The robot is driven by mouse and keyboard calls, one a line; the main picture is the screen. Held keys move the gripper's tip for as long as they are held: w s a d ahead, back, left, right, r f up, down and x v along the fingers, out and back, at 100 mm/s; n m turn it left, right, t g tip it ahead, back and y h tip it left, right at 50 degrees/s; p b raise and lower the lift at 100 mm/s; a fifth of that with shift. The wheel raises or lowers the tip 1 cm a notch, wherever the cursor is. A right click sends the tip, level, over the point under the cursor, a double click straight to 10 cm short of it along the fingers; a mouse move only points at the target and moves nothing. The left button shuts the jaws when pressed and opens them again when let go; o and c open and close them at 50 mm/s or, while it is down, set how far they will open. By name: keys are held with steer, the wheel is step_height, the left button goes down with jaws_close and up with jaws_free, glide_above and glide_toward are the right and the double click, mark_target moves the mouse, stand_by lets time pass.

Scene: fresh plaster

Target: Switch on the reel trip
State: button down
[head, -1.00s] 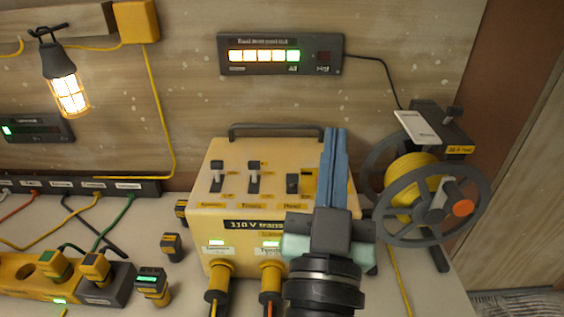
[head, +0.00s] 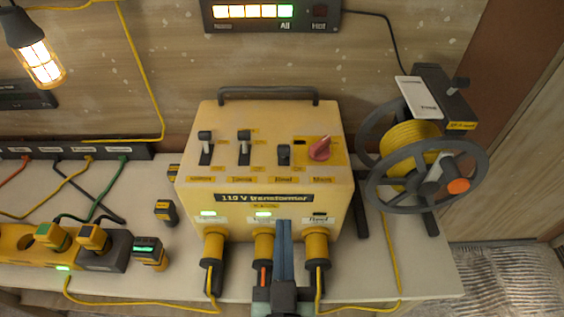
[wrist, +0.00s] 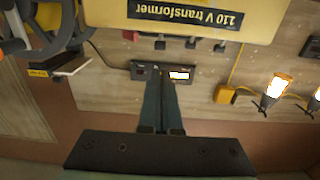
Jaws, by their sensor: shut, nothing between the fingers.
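The yellow 110 V transformer (head: 262,185) stands on the bench, with a row of controls on its sloped top. The third lever, labelled Reel (head: 284,154), sits low, while the two levers to its left (head: 205,140) (head: 243,140) have their knobs up. A red rotary knob (head: 320,149) is at the right. Two front lamps glow green; the lamp above the right socket (head: 320,215) is dark. My gripper (head: 283,225) is shut and empty, in front of the sockets and below the levers. In the upside-down wrist view, the fingers (wrist: 160,85) are apart from the transformer (wrist: 190,15).
A cable reel (head: 410,150) stands right of the transformer. Yellow plugs and cables hang at the front sockets (head: 214,245). Plugs and a yellow splitter (head: 20,245) lie left. A display (head: 272,14) hangs on the wall. A carry handle (head: 268,95) rises behind the levers.

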steer(key=p, duration=0.4)
glide_toward(284, 155)
steer(key=w, duration=0.5)
steer(key=shift+w, duration=0.9)
steer(key=shift+p, duration=0.3)
